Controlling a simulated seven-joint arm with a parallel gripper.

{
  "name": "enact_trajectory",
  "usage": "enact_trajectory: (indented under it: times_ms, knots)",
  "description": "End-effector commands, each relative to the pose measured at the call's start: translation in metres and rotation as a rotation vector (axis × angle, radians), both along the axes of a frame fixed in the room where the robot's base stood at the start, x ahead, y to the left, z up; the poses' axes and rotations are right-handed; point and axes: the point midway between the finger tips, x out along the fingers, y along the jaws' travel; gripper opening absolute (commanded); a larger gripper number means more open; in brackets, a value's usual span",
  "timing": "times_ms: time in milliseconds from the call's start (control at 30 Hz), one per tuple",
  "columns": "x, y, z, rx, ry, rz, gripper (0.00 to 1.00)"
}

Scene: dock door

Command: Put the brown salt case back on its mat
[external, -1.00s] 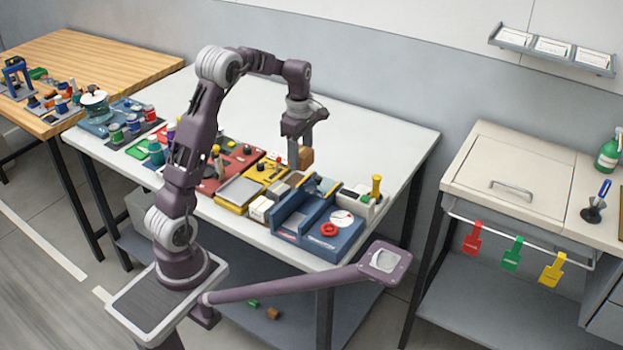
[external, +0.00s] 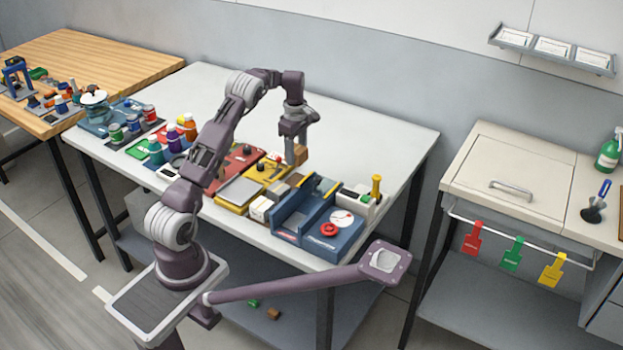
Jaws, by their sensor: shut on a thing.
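My gripper (external: 294,158) is shut on the brown salt case (external: 301,154), a small brown block partly hidden by the fingers. It points down over the white table, behind the row of blocks and beside the yellow tray. I cannot tell whether the case touches the table or hangs just above it. I cannot pick out its mat for certain in this view.
A yellow tray (external: 233,207), a red tray (external: 222,182), white boxes (external: 262,208) and a blue fixture (external: 318,243) crowd the table's front. The white table (external: 370,140) is clear at the back and right. Coloured jars (external: 174,139) stand left.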

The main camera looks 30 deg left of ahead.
Motion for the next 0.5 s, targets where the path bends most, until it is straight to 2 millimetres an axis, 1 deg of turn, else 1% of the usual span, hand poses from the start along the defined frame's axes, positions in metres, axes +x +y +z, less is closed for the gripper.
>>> enact_trajectory:
  times_ms: [33,100,267,433,500]
  knots:
    - [-0.002,0.000,-0.014,-0.001,0.006,0.001,0.00]
    - [-0.001,0.000,-0.030,-0.001,0.004,0.001,0.00]
    - [-0.001,0.000,-0.051,0.000,0.001,0.001,0.00]
    - [-0.001,0.000,-0.081,0.000,0.002,0.001,0.00]
    - [0.000,0.000,-0.085,0.000,-0.001,0.001,0.00]
